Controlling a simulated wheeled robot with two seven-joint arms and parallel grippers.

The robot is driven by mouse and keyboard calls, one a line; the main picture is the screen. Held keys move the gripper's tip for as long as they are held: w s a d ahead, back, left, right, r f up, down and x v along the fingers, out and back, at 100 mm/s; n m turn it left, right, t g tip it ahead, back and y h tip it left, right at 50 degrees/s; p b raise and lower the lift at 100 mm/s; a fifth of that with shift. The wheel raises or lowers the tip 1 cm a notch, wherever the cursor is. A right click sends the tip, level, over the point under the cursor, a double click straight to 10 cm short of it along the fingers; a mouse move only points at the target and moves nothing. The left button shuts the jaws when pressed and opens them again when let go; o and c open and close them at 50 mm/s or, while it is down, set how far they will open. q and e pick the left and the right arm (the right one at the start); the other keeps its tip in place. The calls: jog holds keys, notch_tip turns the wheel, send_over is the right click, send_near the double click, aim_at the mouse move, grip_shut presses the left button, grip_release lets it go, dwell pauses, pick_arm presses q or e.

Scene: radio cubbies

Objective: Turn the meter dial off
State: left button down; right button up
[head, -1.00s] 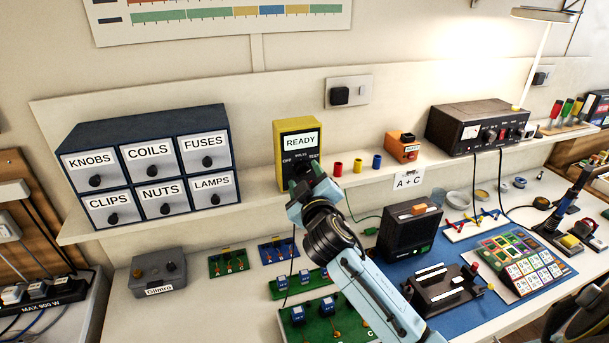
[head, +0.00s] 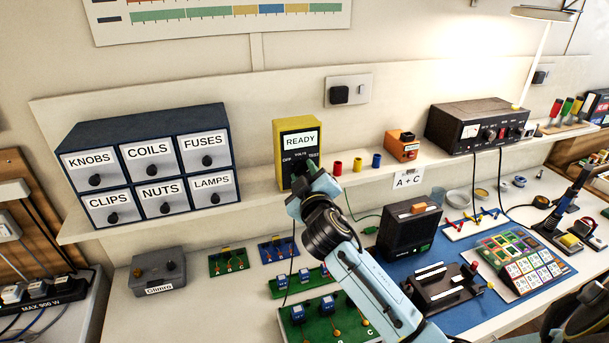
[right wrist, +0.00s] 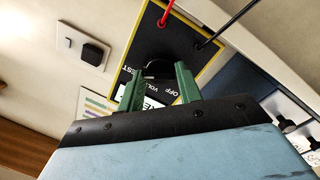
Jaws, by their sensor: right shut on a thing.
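The yellow meter (head: 298,125) stands on the shelf with its black face toward me. Its screen reads READY, and the words OFF, VOLTS and TEST are printed below it. In the right wrist view the meter (right wrist: 188,72) shows tilted, with a red and a black lead at its face. The dark dial (right wrist: 158,68) sits between the green fingers of my right gripper (right wrist: 160,85), which is shut on it. In the head view my right gripper (head: 303,182) covers the dial, so its pointing direction is hidden. My left gripper is not in view.
A blue drawer cabinet (head: 150,128) stands left of the meter on the shelf (head: 262,185). Red, yellow and blue posts and an orange box (head: 403,146) stand to the right. Green boards and a black radio (head: 408,232) sit below on the bench.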

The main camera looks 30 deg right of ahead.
jog(key=shift+f, duration=0.1)
jog(key=n, duration=0.3)
jog(key=shift+n+p, duration=0.35)
jog(key=shift+n, duration=0.05)
jog(key=n, duration=0.3)
jog(key=shift+f+n+t+p, duration=0.15)
jog(key=shift+n+t+p, duration=0.15)
jog(key=shift+n+t, duration=0.1)
jog(key=n, duration=0.3)
jog(key=n+y+p, duration=0.1)
jog(key=n, duration=0.3)
jog(key=shift+f+t, duration=0.1)
jog(key=shift+t, duration=0.2)
jog(key=n+p, duration=0.2)
jog(key=n, duration=0.3)
jog(key=shift+d+y, duration=0.1)
jog(key=shift+y, duration=0.3)
jog(key=n+y+p, duration=0.1)
jog(key=n+p, duration=0.1)
jog(key=n, duration=0.4)
jog(key=shift+s+d, duration=0.1)
jog(key=o, duration=0.9)
jog(key=shift+t, duration=0.3)
